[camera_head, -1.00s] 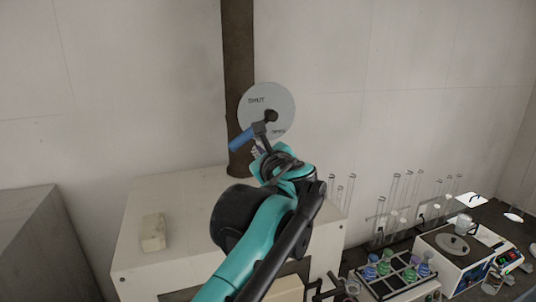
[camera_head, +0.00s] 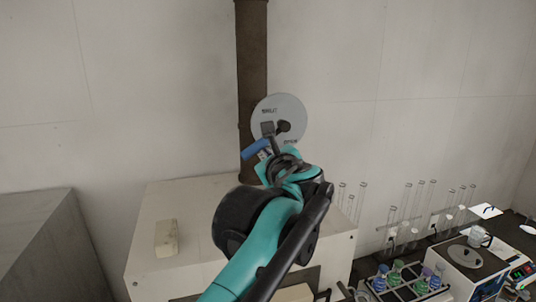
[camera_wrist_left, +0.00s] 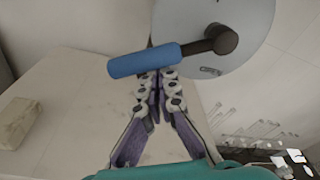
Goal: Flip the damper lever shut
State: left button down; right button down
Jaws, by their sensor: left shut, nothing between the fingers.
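The damper lever has a blue handle (camera_head: 256,149) and a dark hub (camera_head: 284,126). It is mounted on a pale round disc (camera_head: 291,106) in front of a dark vertical pipe (camera_head: 252,50). The handle points to the lower left of the hub. The disc reads SHUT at its upper left and OPEN at its lower right. My left gripper (camera_head: 268,130) is shut and empty, overlapping the lever in the head view. In the left wrist view, its fingertips (camera_wrist_left: 157,74) are close against the blue handle (camera_wrist_left: 144,60); contact cannot be told. My right gripper is not in view.
A pale cabinet (camera_head: 195,200) stands below the pipe with a small beige block (camera_head: 166,238) on top. At the right are glass tubes (camera_head: 404,210), a rack of coloured vials (camera_head: 400,285) and a white device (camera_head: 470,262). The wall around the disc is clear.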

aim_at(258, 141)
pick_arm(q)
jog(key=shift+r, duration=0.1)
jog(key=shift+s+a+r+m+y+p, duration=0.15)
jog(key=shift+a+r+m+p, duration=0.15)
jog(key=shift+r+m+p, duration=0.25)
jog(key=shift+s+a+r+m+y+p, duration=0.1)
jog(key=shift+a+r+m+y+p, duration=0.15)
jog(key=shift+m, duration=0.55)
jog(key=shift+s+a+r+m+y+p, duration=0.1)
jog(key=shift+a+r+m+p, duration=0.2)
jog(key=shift+r+m+p, duration=0.3)
jog(key=shift+a+r, duration=0.15)
jog(key=shift+r, duration=0.05)
